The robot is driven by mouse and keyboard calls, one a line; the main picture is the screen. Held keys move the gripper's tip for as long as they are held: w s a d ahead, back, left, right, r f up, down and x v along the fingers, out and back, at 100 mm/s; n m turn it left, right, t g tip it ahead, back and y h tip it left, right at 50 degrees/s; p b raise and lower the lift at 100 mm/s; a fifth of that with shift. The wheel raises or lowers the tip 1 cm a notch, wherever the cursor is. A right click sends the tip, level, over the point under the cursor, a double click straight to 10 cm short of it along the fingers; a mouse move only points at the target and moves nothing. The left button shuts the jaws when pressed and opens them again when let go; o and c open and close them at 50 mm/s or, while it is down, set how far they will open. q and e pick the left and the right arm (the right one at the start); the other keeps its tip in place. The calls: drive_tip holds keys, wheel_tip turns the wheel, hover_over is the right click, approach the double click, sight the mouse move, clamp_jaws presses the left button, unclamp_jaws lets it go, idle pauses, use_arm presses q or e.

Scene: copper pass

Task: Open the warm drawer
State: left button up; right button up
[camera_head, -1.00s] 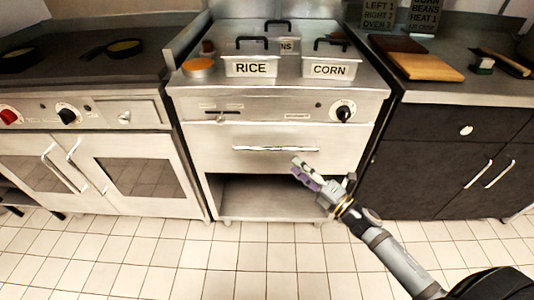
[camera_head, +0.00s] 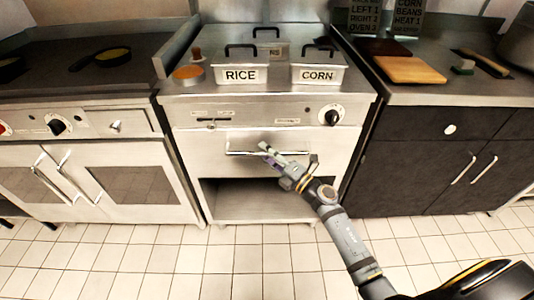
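The warm drawer (camera_head: 210,166) is the steel front in the middle unit, below the control panel. It is closed, with a horizontal bar handle (camera_head: 238,152) across its face. My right gripper (camera_head: 264,152) is at the right-hand part of the handle and overlaps it in the picture. I cannot tell whether its fingers touch the bar or are around it, or how far apart they are. My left gripper is not in view.
An open shelf space (camera_head: 235,202) lies below the drawer. Pans labelled RICE (camera_head: 240,75) and CORN (camera_head: 318,76) sit on top. A stove unit (camera_head: 130,185) stands left, a dark cabinet (camera_head: 415,165) right. The tiled floor (camera_head: 225,260) in front is clear.

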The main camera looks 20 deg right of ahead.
clamp_jaws()
